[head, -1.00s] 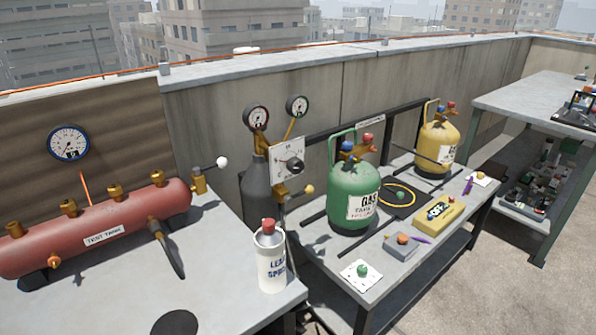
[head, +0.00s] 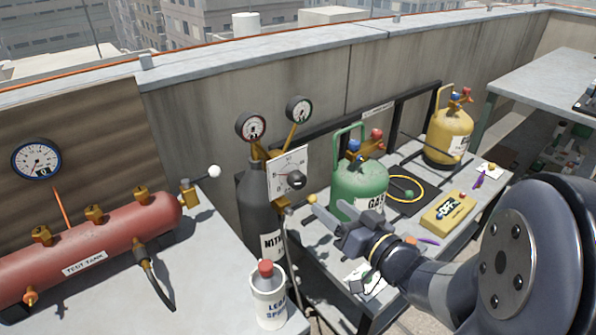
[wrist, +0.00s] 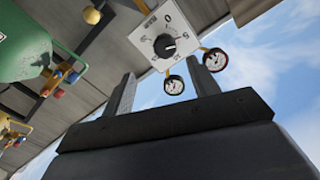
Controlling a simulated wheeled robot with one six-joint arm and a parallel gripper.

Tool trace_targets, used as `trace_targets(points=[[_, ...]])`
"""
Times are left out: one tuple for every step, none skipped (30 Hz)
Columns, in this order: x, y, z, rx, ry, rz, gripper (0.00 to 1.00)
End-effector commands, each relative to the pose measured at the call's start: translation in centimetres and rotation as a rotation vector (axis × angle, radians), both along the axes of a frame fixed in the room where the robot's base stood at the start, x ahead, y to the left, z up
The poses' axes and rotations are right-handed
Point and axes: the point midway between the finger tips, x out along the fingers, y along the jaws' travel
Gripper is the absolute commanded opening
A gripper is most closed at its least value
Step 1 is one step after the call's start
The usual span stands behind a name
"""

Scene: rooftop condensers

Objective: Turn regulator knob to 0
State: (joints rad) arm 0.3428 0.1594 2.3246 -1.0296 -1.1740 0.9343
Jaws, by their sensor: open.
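The regulator knob (head: 296,180) is black and round, on a square white dial plate (head: 279,171) in front of the dark nitrogen cylinder (head: 257,212). In the wrist view the knob (wrist: 165,46) lies just beyond my fingertips, with a 0 printed on the plate (wrist: 147,43); its pointer setting is too small to read surely. My gripper (head: 332,222) is open and empty, below and right of the knob in the head view. Its two fingers (wrist: 163,82) stand apart in the wrist view, not touching the knob.
Two gauges (head: 251,125) (head: 299,109) sit above the dial. A yellow ball-ended handle (head: 311,199) is close to my gripper. The green gas tank (head: 360,185) stands right behind it. A leak spray can (head: 268,297) and the red test tank (head: 90,250) are at left.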

Motion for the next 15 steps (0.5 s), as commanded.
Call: trace_targets(points=[[-0.1, 0.1, 0.2, 0.009, -0.003, 0.014, 0.57], [-0.1, 0.2, 0.3, 0.015, -0.006, 0.021, 0.57], [-0.1, 0.4, 0.4, 0.018, -0.007, 0.026, 0.57], [0.0, 0.5, 0.4, 0.019, -0.007, 0.028, 0.57], [0.1, 0.6, 0.4, 0.020, -0.008, 0.029, 0.57], [0.4, 0.8, 0.4, 0.019, -0.008, 0.030, 0.57], [0.6, 0.9, 0.4, 0.019, -0.008, 0.029, 0.57], [0.9, 1.1, 0.4, 0.018, -0.009, 0.029, 0.57], [1.3, 1.4, 0.3, 0.018, -0.008, 0.030, 0.57], [1.6, 1.6, 0.3, 0.019, -0.008, 0.030, 0.57], [1.9, 1.9, 0.3, 0.017, -0.007, 0.030, 0.57], [2.5, 2.2, 0.3, 0.018, -0.008, 0.031, 0.57], [2.9, 2.5, 0.3, 0.017, -0.009, 0.031, 0.57], [3.3, 2.8, 0.3, 0.017, -0.007, 0.030, 0.57], [3.9, 3.2, 0.3, 0.017, -0.007, 0.030, 0.57]])
